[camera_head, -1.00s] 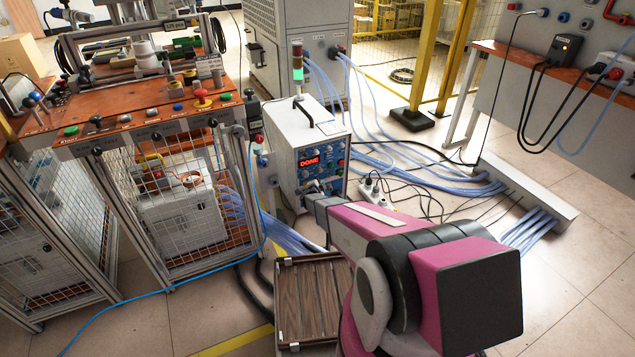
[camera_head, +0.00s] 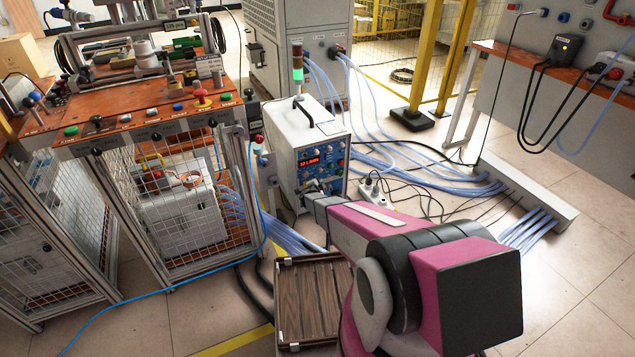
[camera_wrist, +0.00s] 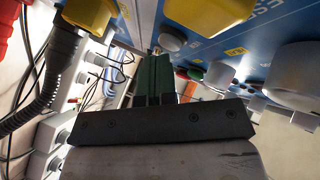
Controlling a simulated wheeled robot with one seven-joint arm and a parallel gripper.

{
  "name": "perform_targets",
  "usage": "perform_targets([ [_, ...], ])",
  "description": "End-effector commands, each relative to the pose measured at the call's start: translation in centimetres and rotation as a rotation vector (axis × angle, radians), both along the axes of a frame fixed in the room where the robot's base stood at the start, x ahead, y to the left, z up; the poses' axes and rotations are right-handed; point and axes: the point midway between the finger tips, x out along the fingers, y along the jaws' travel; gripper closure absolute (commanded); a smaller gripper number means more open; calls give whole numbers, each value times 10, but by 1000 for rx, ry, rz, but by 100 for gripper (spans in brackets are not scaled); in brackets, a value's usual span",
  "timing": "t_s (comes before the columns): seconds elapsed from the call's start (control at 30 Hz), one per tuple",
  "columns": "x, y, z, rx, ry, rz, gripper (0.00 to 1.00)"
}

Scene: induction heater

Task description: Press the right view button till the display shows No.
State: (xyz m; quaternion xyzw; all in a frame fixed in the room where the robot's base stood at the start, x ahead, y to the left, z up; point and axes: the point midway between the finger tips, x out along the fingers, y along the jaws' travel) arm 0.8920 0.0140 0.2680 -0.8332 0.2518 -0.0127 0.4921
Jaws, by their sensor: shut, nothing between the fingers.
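The white induction heater (camera_head: 300,130) stands on the floor at the middle, with a blue front panel. Its red display (camera_head: 310,161) is lit with small characters, perhaps "12" and letters; I cannot read them surely. The right view button cannot be told apart from the other controls; my gripper (camera_head: 312,187) covers part of the lower panel. In the wrist view my gripper (camera_wrist: 153,62) has its dark green fingers together and empty, with tips close to the blue panel (camera_wrist: 225,40), near a grey round control (camera_wrist: 172,38). Whether they touch anything is unclear.
Large grey knobs (camera_wrist: 290,75) and yellow parts (camera_wrist: 212,10) crowd the panel around the fingers. A caged workbench (camera_head: 170,190) stands at left. A slatted wooden box (camera_head: 310,300) lies below my arm. Blue hoses (camera_head: 440,178) and a power strip (camera_head: 372,195) lie at right.

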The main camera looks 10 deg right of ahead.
Motion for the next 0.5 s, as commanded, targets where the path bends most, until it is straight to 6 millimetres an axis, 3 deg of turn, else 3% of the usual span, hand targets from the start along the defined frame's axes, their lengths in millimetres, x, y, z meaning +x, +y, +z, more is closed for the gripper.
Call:
perform_targets([
  [0.5,-15,-5,0,0,-1,1,100],
])
